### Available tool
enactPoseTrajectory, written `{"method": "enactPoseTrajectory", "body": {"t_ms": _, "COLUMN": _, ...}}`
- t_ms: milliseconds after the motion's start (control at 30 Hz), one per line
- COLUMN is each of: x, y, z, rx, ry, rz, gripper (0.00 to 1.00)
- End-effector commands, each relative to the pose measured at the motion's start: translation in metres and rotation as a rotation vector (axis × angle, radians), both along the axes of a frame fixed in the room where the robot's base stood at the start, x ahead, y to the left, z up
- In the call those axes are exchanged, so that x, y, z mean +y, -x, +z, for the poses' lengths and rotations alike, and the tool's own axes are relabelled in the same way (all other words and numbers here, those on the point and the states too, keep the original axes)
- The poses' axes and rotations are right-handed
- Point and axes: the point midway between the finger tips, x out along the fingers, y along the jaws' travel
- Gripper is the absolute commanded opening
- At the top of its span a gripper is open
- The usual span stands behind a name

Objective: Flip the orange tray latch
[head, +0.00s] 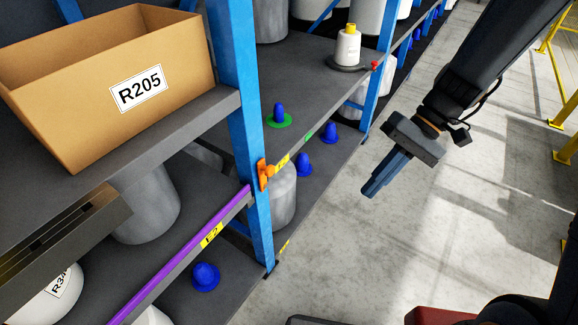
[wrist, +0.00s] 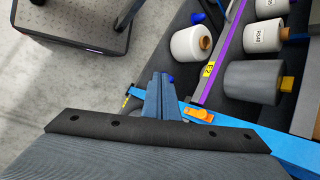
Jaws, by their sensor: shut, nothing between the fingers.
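The orange tray latch (head: 264,174) sits on the blue rack post, at the far end of the purple-edged shelf in the head view. In the wrist view the orange latch (wrist: 199,115) lies just right of my fingers, on the blue post. My gripper (head: 373,190) hangs over the aisle in the head view, right of the latch and clearly apart from it. Its fingers are together with nothing between them.
A cardboard box (head: 110,75) labelled R205 stands on the upper left shelf. The blue rack post (head: 246,130) rises beside the latch. The purple shelf edge (head: 185,250) runs toward it. Blue cones and white bobbins stand on the shelves. Open concrete floor (head: 340,240) lies right of the rack.

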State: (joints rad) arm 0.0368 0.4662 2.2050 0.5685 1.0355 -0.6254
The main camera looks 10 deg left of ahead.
Motion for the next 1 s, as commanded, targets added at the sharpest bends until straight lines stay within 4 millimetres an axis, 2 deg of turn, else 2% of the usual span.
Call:
{"method": "enactPoseTrajectory", "body": {"t_ms": 33, "x": 0.012, "y": -0.012, "z": -0.013, "rx": 0.023, "ry": -0.081, "rz": 0.001, "gripper": 0.00}}
{"method": "enactPoseTrajectory", "body": {"t_ms": 233, "x": 0.058, "y": -0.067, "z": -0.037, "rx": 0.017, "ry": -0.454, "rz": -0.007, "gripper": 0.00}}
{"method": "enactPoseTrajectory", "body": {"t_ms": 400, "x": 0.081, "y": -0.115, "z": -0.055, "rx": -0.069, "ry": -0.732, "rz": -0.046, "gripper": 0.00}}
{"method": "enactPoseTrajectory", "body": {"t_ms": 500, "x": 0.087, "y": -0.136, "z": -0.061, "rx": -0.129, "ry": -0.845, "rz": -0.071, "gripper": 0.00}}
{"method": "enactPoseTrajectory", "body": {"t_ms": 700, "x": 0.090, "y": -0.156, "z": -0.067, "rx": -0.200, "ry": -0.951, "rz": -0.097, "gripper": 0.00}}
{"method": "enactPoseTrajectory", "body": {"t_ms": 1000, "x": 0.091, "y": -0.158, "z": -0.066, "rx": -0.207, "ry": -0.960, "rz": -0.099, "gripper": 0.00}}
